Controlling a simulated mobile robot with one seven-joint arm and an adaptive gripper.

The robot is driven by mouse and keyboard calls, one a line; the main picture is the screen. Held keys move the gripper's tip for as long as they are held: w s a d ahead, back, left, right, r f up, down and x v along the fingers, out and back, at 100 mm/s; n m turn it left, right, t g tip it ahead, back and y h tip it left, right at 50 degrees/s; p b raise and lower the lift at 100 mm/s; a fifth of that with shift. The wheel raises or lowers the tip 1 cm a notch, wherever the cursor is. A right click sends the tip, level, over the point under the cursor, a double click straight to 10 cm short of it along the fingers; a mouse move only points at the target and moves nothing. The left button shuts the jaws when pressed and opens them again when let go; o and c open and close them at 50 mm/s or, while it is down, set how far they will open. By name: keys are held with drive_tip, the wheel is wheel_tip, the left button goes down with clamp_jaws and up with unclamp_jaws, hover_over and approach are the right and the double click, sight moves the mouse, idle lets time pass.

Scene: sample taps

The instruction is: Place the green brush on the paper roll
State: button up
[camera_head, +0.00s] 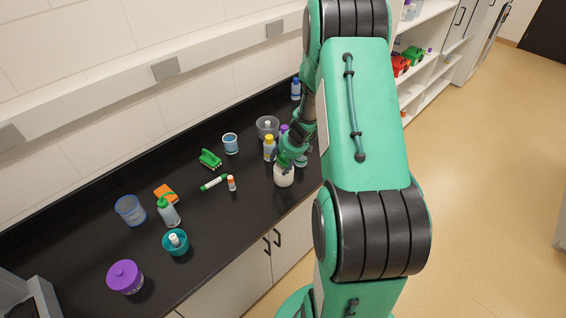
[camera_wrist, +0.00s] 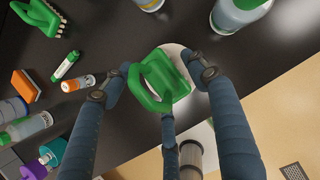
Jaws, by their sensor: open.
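A green brush (camera_wrist: 163,80) with a looped handle sits between my fingers in the wrist view, over a round white top that looks like the paper roll (camera_wrist: 196,77). The white roll (camera_head: 284,177) stands near the counter's front edge in the head view. My gripper (camera_wrist: 160,88) is open around the brush. I cannot tell whether any fingertip touches it. In the head view my gripper (camera_head: 288,160) is just above the roll and hides most of the brush. A second green brush (camera_head: 210,158) lies on the counter to the left, also in the wrist view (camera_wrist: 38,14), bristles showing.
Close behind my gripper are a yellow-capped bottle (camera_head: 269,150) and a clear bowl (camera_head: 267,126). To the left are a green marker (camera_head: 214,182), a small orange-capped tube (camera_head: 232,183), an orange sponge (camera_head: 166,194) and several containers. The dark counter (camera_head: 215,220) is clear at front centre.

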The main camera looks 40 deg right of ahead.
drive_tip(key=p+v, duration=0.1)
drive_tip(key=v, duration=1.1)
drive_tip(key=shift+p, duration=0.35)
drive_tip(key=shift+w+a+r, duration=0.1)
drive_tip(key=shift+a+r, duration=0.05)
drive_tip(key=shift+r, duration=0.05)
drive_tip(key=s+a+r+n, duration=0.1)
drive_tip(key=a+r+n, duration=1.6)
drive_tip(key=a+r, duration=0.45)
drive_tip(key=s+a+r+n, duration=0.4)
drive_tip(key=s+a+n, duration=0.4)
drive_tip(key=s+n, duration=0.1)
drive_tip(key=s+a+r+n+t, duration=0.1)
drive_tip(key=s+a+r+n, duration=0.3)
drive_tip(key=s+a+n, duration=0.5)
drive_tip(key=shift+s+a+r+n, duration=0.2)
drive_tip(key=shift+s+r+n, duration=0.25)
drive_tip(key=shift+s, duration=0.45)
drive_tip(key=shift+f, duration=0.15)
